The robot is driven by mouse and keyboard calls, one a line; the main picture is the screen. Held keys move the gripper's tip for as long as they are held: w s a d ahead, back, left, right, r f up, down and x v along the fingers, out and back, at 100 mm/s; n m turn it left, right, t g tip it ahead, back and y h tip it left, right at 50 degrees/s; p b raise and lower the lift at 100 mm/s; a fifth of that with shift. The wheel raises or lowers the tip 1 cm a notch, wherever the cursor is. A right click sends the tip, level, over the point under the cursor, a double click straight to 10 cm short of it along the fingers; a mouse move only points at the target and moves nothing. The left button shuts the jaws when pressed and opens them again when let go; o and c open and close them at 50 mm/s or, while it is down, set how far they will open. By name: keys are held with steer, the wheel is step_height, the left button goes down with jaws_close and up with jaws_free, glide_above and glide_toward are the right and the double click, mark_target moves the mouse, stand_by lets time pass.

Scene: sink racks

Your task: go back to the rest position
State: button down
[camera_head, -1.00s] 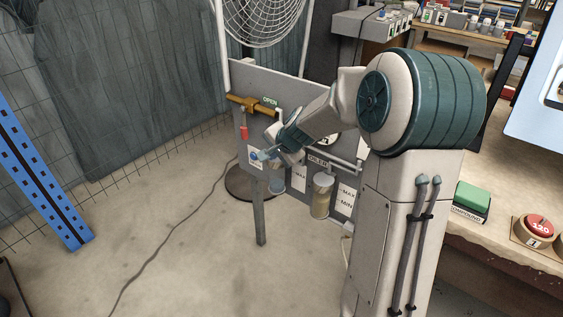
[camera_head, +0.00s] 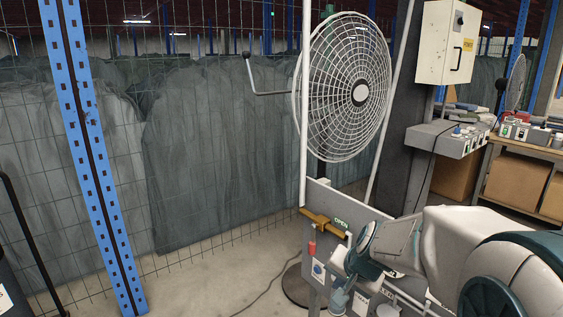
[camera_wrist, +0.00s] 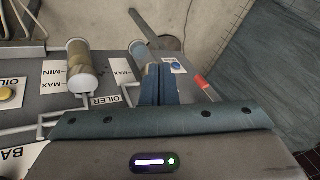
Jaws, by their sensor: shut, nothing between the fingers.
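My gripper (camera_head: 338,300) shows low in the head view, in front of the grey panel (camera_head: 318,190). In the wrist view its two blue fingers (camera_wrist: 160,84) are together, with nothing seen between them. They lie over the panel, close to the grey cylinder (camera_wrist: 142,58) in that view; I cannot tell whether they touch it. A brown-banded cylinder (camera_wrist: 82,68) stands to their left, beside MIN, MAX and OILER labels. A red handle (camera_wrist: 204,86) is to their right.
A brass valve (camera_head: 322,222) sits by the OPEN label (camera_head: 342,222) on the panel. A caged fan (camera_head: 350,85) stands behind it. A blue perforated post (camera_head: 92,160) and mesh fence are left. Bare floor (camera_head: 215,275) lies between. A bench (camera_head: 525,155) is right.

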steer(key=s+d+r+n+g+h+p, duration=0.1)
steer(key=s+r+n+p, duration=0.5)
steer(key=s+r+p, duration=0.7)
steer(key=s+r+g+h, duration=0.1)
steer(key=s+r, duration=0.3)
steer(key=s, duration=0.2)
steer(key=shift+r+g, duration=0.25)
steer(key=shift+g, duration=0.05)
steer(key=shift+d, duration=0.15)
